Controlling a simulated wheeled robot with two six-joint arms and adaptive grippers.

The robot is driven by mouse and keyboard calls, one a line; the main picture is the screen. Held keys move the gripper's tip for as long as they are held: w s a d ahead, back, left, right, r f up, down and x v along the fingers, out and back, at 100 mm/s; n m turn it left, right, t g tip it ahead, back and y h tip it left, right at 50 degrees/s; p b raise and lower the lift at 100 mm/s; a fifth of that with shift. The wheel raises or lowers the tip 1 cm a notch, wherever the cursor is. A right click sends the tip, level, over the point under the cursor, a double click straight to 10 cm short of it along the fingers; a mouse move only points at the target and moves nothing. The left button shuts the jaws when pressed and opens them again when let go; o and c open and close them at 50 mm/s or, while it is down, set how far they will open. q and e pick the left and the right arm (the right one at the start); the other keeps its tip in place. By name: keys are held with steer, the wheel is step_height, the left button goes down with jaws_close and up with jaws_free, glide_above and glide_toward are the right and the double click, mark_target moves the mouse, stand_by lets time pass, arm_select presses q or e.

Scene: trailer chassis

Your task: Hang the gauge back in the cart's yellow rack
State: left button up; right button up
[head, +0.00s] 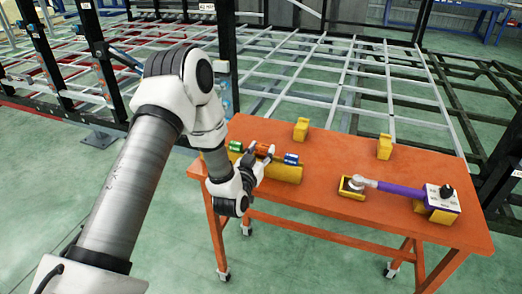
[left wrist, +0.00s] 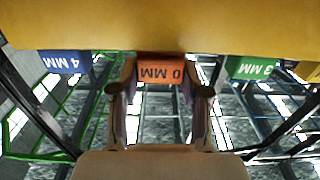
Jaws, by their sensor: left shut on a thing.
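The cart's yellow rack (head: 280,171) stands at the left end of the orange cart top. It also spans the top of the left wrist view (left wrist: 160,30). My left gripper (head: 257,159) is at the front of the rack, shut on the orange gauge (head: 263,148). In the left wrist view the gauge's orange label (left wrist: 160,72) lies between the two fingers (left wrist: 160,90), just below the rack's edge. Whether the gauge touches the rack cannot be told. A green gauge (head: 235,146) and a blue gauge (head: 291,159) sit at the rack on either side. My right gripper is not in view.
On the orange cart (head: 330,180) are two small yellow blocks (head: 301,129) (head: 384,147) at the back. A steel frame (head: 340,72) stands behind.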

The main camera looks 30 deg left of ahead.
arm_select(q)
steer(key=shift+s+f, duration=0.1)
steer(key=shift+f+b, duration=0.45)
steer(key=shift+b, duration=0.1)
steer(key=o, duration=1.1)
